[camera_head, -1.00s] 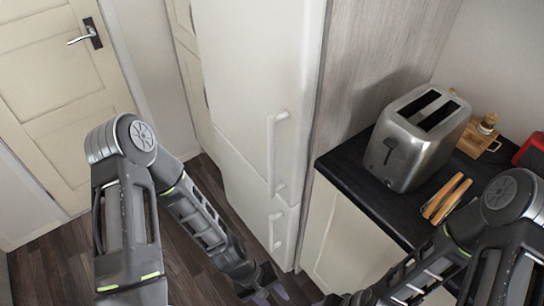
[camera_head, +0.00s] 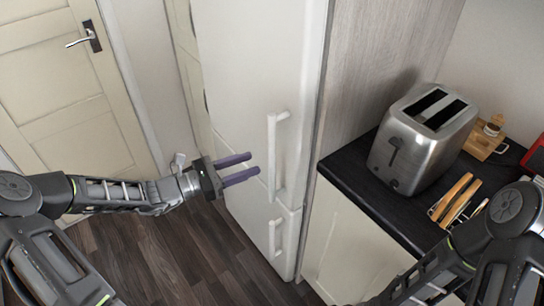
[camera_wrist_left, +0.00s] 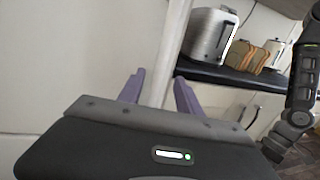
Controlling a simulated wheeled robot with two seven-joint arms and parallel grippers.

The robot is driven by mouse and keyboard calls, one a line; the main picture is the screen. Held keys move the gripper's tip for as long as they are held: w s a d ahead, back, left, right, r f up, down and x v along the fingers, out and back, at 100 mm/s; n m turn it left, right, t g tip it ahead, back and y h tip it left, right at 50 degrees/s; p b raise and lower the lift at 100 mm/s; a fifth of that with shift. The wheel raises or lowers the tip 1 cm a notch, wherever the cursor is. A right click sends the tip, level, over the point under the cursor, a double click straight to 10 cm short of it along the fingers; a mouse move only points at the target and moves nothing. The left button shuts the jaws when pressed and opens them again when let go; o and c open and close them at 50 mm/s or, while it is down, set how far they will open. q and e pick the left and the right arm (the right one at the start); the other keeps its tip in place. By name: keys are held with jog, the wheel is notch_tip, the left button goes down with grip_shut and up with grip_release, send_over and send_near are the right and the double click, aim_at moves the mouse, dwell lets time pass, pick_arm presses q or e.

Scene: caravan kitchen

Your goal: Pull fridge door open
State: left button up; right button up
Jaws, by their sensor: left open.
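The white fridge (camera_head: 255,70) stands upright in the middle of the head view, its doors shut. The upper door has a long vertical white handle (camera_head: 276,155) near its right edge; the lower door has a shorter handle (camera_head: 274,237). My left gripper (camera_head: 254,165) is open and empty, its purple fingers pointing right towards the upper handle, apart from it in the picture. In the left wrist view the fingers (camera_wrist_left: 160,90) are spread, and a pale vertical bar shows between them; I cannot tell whether it is the handle. My right arm shows at lower right, its gripper out of frame.
A dark counter (camera_head: 345,170) right of the fridge holds a steel toaster (camera_head: 425,140), a toast rack (camera_head: 455,200) and a wooden stand (camera_head: 485,140). A cream room door (camera_head: 70,90) is at left. The wooden floor (camera_head: 160,260) before the fridge is clear.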

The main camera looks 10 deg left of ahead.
aim_at(272, 157)
pick_arm(q)
jog(key=p+x, duration=0.1)
jog(key=x, duration=0.6)
jog(key=shift+w+d, duration=0.2)
jog(key=shift+d, duration=0.15)
grip_shut()
dwell(1.1)
